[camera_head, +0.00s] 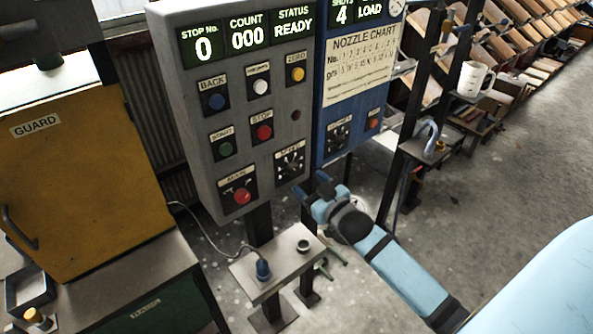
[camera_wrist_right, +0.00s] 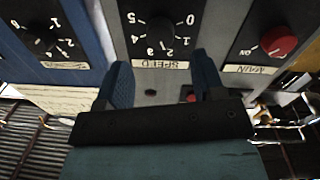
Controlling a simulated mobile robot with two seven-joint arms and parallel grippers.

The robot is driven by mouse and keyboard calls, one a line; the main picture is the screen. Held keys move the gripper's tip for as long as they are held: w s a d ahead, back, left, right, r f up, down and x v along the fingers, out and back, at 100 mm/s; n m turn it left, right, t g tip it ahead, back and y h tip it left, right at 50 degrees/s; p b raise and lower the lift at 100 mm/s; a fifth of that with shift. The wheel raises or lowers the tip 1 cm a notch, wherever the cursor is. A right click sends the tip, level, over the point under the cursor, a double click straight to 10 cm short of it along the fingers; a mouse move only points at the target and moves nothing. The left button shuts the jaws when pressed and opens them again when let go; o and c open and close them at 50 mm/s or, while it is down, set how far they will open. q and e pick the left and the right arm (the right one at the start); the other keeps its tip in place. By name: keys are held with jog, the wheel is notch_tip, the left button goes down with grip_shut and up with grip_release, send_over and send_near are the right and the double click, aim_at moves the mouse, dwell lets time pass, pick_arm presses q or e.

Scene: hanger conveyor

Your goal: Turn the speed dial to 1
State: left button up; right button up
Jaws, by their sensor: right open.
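The speed dial (camera_head: 290,162) is a black knob on a dark plate at the lower right of the grey control panel (camera_head: 191,120). In the right wrist view the dial (camera_wrist_right: 160,30) appears upside down, with numbers 0 to 5 around it and a SPEED label below. I cannot tell for sure which number it points to. My right gripper (camera_head: 317,187) is just below and right of the dial in the head view. In the wrist view its two blue fingers (camera_wrist_right: 163,72) are apart and empty, with the dial beyond and between them, seemingly not touched. My left gripper is out of view.
The red main switch (camera_head: 242,196) is left of the dial. Above are the red stop (camera_head: 264,132) and green start (camera_head: 226,149) buttons. A blue panel (camera_head: 345,110) with another dial (camera_head: 338,137) adjoins at right. A small shelf (camera_head: 273,268) stands below.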

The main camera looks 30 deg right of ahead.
aim_at(295, 172)
jog(key=w, duration=0.5)
jog(key=shift+w+a+p, duration=0.1)
jog(key=shift+w+p, duration=0.2)
jog(key=shift+w, duration=0.1)
jog(key=c, duration=0.9)
jog(key=shift+c, duration=0.2)
jog(key=shift+n, duration=0.3)
jog(key=n, duration=0.3)
jog(key=shift+n+p, duration=0.35)
jog(key=shift+n, duration=0.05)
jog(key=shift+f+n, duration=0.1)
jog(key=shift+n, duration=2.1)
